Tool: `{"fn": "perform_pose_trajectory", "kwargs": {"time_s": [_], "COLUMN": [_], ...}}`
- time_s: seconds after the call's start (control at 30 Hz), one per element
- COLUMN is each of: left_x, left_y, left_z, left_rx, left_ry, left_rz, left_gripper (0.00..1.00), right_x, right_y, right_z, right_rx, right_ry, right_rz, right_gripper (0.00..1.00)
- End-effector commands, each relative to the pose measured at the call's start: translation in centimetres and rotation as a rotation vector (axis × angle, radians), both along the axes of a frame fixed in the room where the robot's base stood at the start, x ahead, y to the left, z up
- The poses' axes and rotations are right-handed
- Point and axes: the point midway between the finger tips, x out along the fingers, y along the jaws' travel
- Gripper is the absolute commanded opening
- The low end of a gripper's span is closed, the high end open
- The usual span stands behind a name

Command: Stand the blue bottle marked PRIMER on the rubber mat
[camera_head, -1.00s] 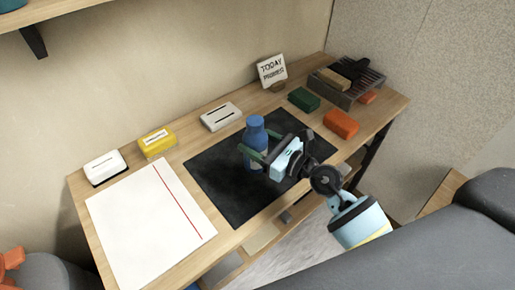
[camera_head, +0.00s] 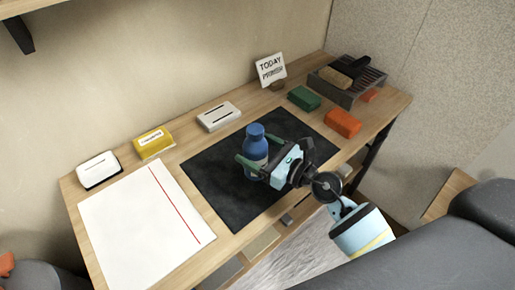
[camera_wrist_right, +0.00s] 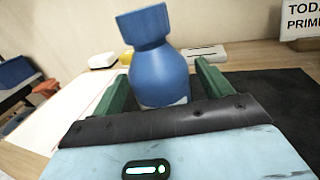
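My right gripper (camera_head: 263,153) is around the bottle, with one green finger on each side and spread wider than the bottle. In the right wrist view the bottle (camera_wrist_right: 158,72) shows between the two fingers (camera_wrist_right: 163,82), with a narrow gap at the right finger. The bottle's base is hidden there behind the gripper. My left gripper is not in view.
A small sign reading TODAY PRIMER (camera_head: 270,69) stands at the back. Green (camera_head: 304,98) and orange (camera_head: 342,123) blocks and a dark tray (camera_head: 348,92) are to the right. White paper (camera_head: 140,225), a yellow box (camera_head: 153,142) and white boxes (camera_head: 98,169) (camera_head: 219,116) are to the left and behind.

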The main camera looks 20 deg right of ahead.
Motion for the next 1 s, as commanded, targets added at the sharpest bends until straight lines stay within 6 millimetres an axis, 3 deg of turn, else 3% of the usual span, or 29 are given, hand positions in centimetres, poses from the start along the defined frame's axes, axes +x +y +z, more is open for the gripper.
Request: {"fn": "perform_pose_trajectory", "kwargs": {"time_s": [0.37, 0.8, 1.0], "left_x": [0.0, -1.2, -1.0], "left_y": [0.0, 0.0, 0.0], "left_z": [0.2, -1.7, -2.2], "left_rx": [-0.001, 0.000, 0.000], "left_ry": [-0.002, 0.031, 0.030], "left_rz": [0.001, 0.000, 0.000], "left_gripper": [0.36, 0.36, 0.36], "right_x": [-0.7, -7.6, -9.5], "right_y": [-0.5, -5.0, -6.3], "right_z": [0.2, -0.1, 0.1], "right_rx": [-0.001, -0.003, -0.001], "right_ry": [0.002, 0.005, 0.004], "right_rz": [-0.001, 0.000, 0.000], "right_gripper": [0.78, 0.78, 0.78]}}
